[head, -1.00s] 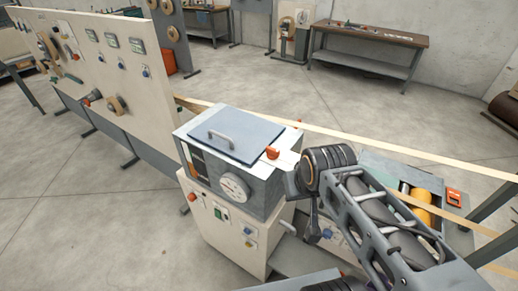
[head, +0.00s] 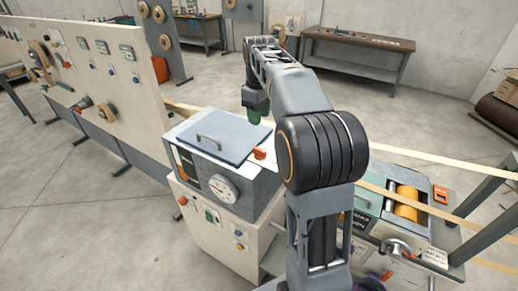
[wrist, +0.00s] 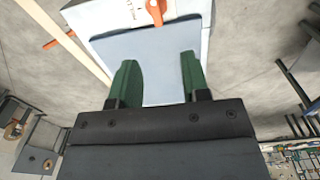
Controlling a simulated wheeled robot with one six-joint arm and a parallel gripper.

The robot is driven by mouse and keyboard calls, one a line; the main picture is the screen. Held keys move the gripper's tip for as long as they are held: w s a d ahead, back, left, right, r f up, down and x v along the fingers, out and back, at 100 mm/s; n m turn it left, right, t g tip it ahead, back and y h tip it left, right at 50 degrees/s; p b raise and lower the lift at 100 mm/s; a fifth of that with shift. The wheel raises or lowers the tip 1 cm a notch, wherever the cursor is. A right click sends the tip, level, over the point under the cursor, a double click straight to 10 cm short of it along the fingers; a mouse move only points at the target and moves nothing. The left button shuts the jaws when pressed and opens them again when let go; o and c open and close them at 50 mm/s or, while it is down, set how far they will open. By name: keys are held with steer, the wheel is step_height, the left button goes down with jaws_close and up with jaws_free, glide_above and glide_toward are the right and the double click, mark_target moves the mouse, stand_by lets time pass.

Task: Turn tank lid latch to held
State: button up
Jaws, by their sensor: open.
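The tank (head: 250,188) is a pale box with a round dial on its front, standing on a cream cabinet. Its blue-grey lid (head: 222,137) lies closed on top, with a bar handle. The orange latch (head: 259,154) sits at the lid's right edge; in the wrist view the latch (wrist: 155,12) shows at the top, beyond the lid (wrist: 150,55). My gripper (head: 256,120) is above the lid's far right corner. In the wrist view its green fingers (wrist: 157,75) are spread apart with nothing between them, and the latch is ahead of them, untouched.
A cream panel (head: 85,80) with reels and gauges stands to the left. A pale strip (head: 440,155) runs across behind the tank to the right. A unit with yellow rollers (head: 405,203) stands at the right. A workbench (head: 358,42) is at the back.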

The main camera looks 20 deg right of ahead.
mark_target(260, 149)
steer(key=f, duration=0.9)
steer(key=f+p, duration=0.1)
steer(key=f, duration=0.4)
steer(key=shift+w+d, duration=0.3)
steer(key=shift+c, duration=0.2)
jaws_close()
